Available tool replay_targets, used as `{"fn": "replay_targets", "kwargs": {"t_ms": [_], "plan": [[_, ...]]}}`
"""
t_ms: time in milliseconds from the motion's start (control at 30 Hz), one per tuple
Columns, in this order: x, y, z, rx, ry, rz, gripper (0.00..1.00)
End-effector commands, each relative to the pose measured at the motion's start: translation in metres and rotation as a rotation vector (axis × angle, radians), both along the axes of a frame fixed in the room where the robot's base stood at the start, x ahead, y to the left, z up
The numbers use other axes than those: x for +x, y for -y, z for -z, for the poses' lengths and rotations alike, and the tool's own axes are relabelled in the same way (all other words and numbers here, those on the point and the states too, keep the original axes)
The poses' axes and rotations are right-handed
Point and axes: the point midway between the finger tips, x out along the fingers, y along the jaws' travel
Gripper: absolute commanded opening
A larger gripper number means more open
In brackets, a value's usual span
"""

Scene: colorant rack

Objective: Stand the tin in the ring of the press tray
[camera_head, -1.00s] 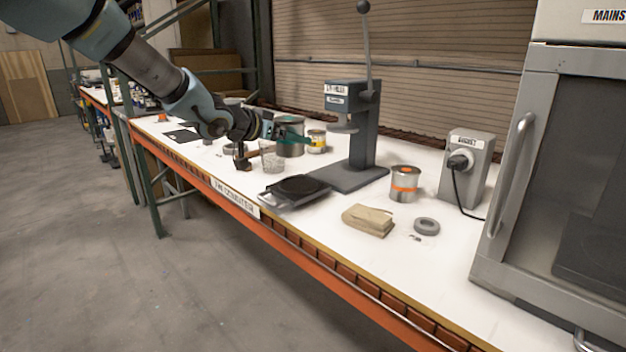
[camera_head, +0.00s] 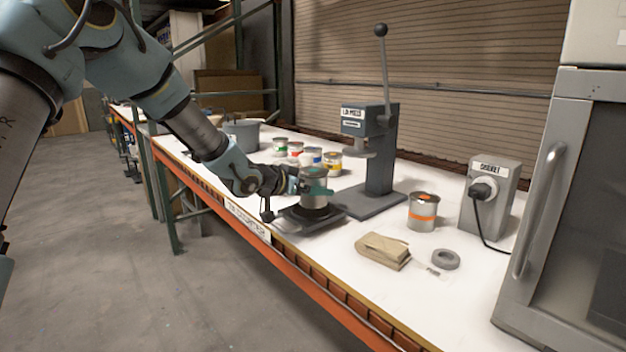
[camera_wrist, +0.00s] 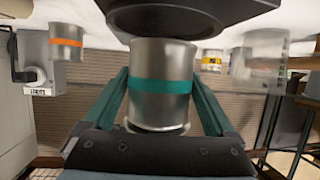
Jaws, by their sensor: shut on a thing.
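The tin (camera_head: 314,178) is a grey metal can with a teal band, upright over the black ring of the press tray (camera_head: 290,222). My gripper (camera_head: 314,189) is shut on the tin around its band. In the wrist view the tin (camera_wrist: 160,60) sits between the two teal fingers of my gripper (camera_wrist: 161,88). There the dark ring (camera_wrist: 190,18) overlaps the tin's base end at the top of the picture. I cannot tell whether the base rests in the ring or hangs just above it.
The lever press (camera_head: 380,150) stands right behind the tray. An orange-banded tin (camera_head: 423,212), a tan folded cloth (camera_head: 383,250), a grey tape roll (camera_head: 446,260) and a socket box (camera_head: 490,195) are to the right. Several small tins (camera_head: 332,163) and a grey bucket (camera_head: 242,135) stand behind.

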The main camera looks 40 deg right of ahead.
Motion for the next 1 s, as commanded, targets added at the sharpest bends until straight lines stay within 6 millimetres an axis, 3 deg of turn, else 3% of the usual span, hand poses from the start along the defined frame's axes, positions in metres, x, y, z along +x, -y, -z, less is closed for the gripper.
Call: {"fn": "replay_targets", "kwargs": {"t_ms": [167, 500, 533, 600, 900, 1000], "plan": [[-0.001, 0.0, 0.019, 0.0, -0.002, 0.0, 0.18], [0.0, 0.0, 0.022, -0.001, -0.001, 0.0, 0.18], [0.0, 0.0, 0.022, 0.001, -0.001, 0.0, 0.92], [0.0, 0.0, 0.021, 0.001, -0.001, 0.0, 1.0], [0.0, -0.001, 0.018, 0.0, -0.001, -0.001, 1.0], [0.001, -0.01, 0.016, 0.001, 0.001, -0.003, 1.0]]}}
